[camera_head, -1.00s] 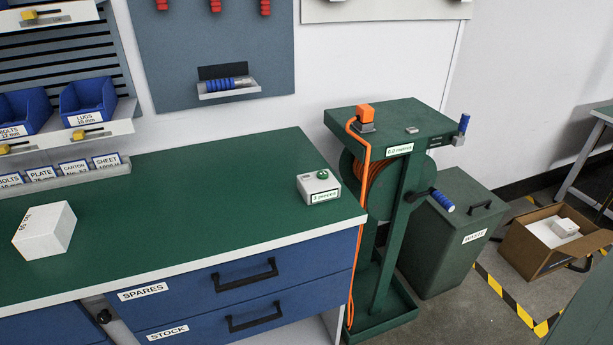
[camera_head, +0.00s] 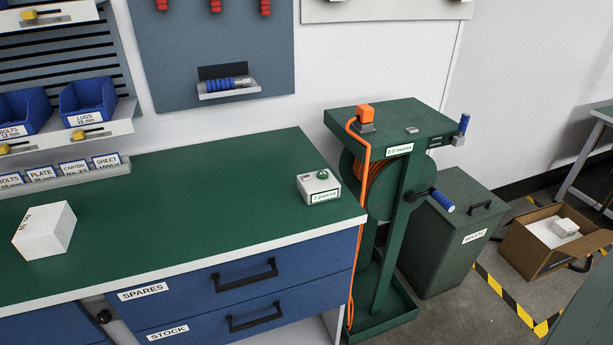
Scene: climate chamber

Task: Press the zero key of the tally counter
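The tally counter (camera_head: 318,187) is a small white box on the right end of the green bench top. Its front label seems to read "3 pieces". A round green button (camera_head: 322,175) sits on its top, with a small darker piece to the left of it that is too small to make out. A separate zero key cannot be told apart at this size. My gripper is not in view.
The green bench top (camera_head: 190,200) is clear around the counter. A white carton (camera_head: 44,229) stands at its left. Blue bins (camera_head: 88,100) sit on a shelf at the back left. A green cable-reel stand (camera_head: 392,120) and a waste bin (camera_head: 452,235) stand to the right.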

